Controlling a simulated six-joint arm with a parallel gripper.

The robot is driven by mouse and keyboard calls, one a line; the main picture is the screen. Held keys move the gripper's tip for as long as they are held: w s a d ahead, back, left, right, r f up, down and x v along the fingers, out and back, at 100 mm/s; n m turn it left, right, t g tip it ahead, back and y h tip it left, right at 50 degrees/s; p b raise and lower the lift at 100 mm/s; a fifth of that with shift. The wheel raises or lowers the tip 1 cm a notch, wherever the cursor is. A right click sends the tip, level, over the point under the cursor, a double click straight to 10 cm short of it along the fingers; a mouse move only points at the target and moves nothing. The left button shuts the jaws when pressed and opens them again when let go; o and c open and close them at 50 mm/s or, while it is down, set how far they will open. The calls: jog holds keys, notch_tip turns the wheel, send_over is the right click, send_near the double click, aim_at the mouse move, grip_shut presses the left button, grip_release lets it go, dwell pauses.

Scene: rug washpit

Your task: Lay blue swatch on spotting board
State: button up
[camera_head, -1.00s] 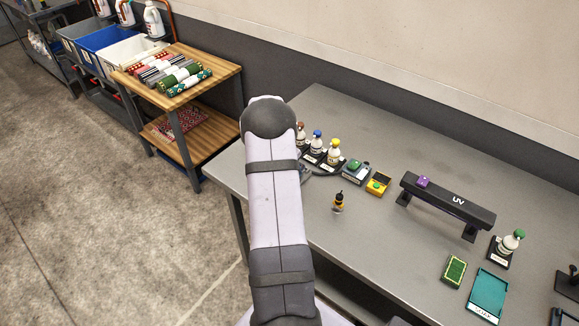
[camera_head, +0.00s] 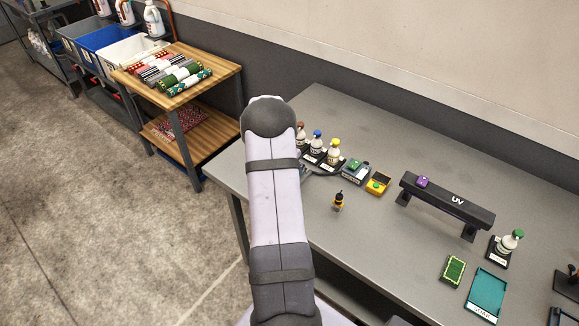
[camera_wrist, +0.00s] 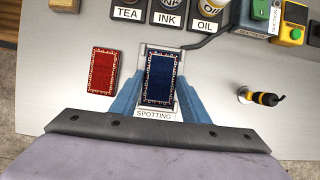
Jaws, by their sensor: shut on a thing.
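The blue swatch (camera_wrist: 160,78), a small dark blue rug piece with a pale patterned border, is in the middle of the wrist view. My gripper (camera_wrist: 161,88) is shut on it, with one blue finger along each side. The spotting board (camera_wrist: 155,115), pale with a "SPOTTING" label, lies beneath the swatch; its near and far edges show. I cannot tell whether the swatch touches the board. In the head view my arm hides the swatch, the board and most of the gripper.
A red swatch (camera_wrist: 103,71) lies just left of the board. Bottles labelled TEA, INK and OIL (camera_wrist: 208,15) stand behind it. A small black-and-yellow tool (camera_wrist: 262,97) is at the right. A black UV stand (camera_head: 447,203) and a green tray (camera_head: 487,293) are farther right.

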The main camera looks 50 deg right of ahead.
jog(key=shift+f, duration=0.45)
dwell(0.3)
jog(key=o, duration=1.5)
jog(key=shift+c, duration=0.2)
jog(key=shift+r, duration=0.2)
jog(key=shift+r+p, duration=3.35)
jog(key=shift+p, duration=0.05)
